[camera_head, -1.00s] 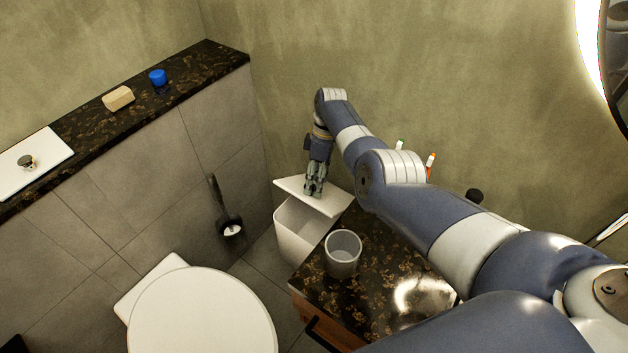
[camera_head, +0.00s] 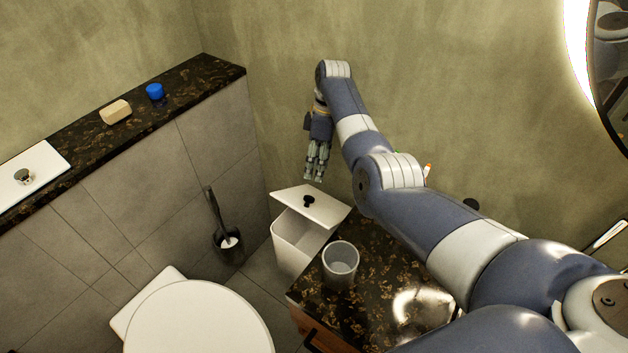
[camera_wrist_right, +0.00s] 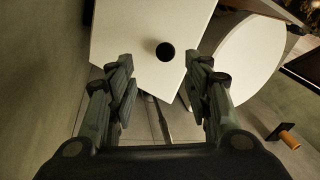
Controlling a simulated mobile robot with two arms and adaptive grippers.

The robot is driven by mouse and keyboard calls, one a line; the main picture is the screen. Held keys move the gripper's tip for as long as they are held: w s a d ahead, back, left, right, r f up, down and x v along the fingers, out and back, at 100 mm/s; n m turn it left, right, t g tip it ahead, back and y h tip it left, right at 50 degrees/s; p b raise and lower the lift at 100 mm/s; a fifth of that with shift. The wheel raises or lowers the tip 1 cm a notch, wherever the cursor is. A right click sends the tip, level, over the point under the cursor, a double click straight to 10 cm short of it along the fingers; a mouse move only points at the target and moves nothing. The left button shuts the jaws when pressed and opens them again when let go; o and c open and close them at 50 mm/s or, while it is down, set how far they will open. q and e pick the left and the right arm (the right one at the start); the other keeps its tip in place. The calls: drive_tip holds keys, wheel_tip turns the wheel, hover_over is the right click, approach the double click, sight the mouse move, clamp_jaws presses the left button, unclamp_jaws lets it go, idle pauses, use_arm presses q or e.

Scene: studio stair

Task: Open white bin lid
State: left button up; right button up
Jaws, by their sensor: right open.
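The white bin (camera_head: 293,243) stands on the floor between the grey tiled wall and the dark stone counter. Its white lid (camera_head: 322,203) is tilted up, with the bin's opening showing below it. A black knob (camera_head: 308,201) is on the lid. My right gripper (camera_head: 314,180) is above the lid, pointing down, open and empty, apart from the knob. In the right wrist view, the lid (camera_wrist_right: 130,35) and its knob (camera_wrist_right: 165,52) lie beyond the open fingers (camera_wrist_right: 165,90). My left gripper is not in view.
A grey cup (camera_head: 340,262) stands on the dark stone counter (camera_head: 385,265) beside the bin. The white toilet (camera_head: 200,320) is at the front left, and a toilet brush (camera_head: 226,237) is by the tiled wall. A blue object (camera_head: 155,92) and a beige block (camera_head: 115,111) lie on the ledge.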

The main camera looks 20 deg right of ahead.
drive_tip(key=shift+v, duration=1.35)
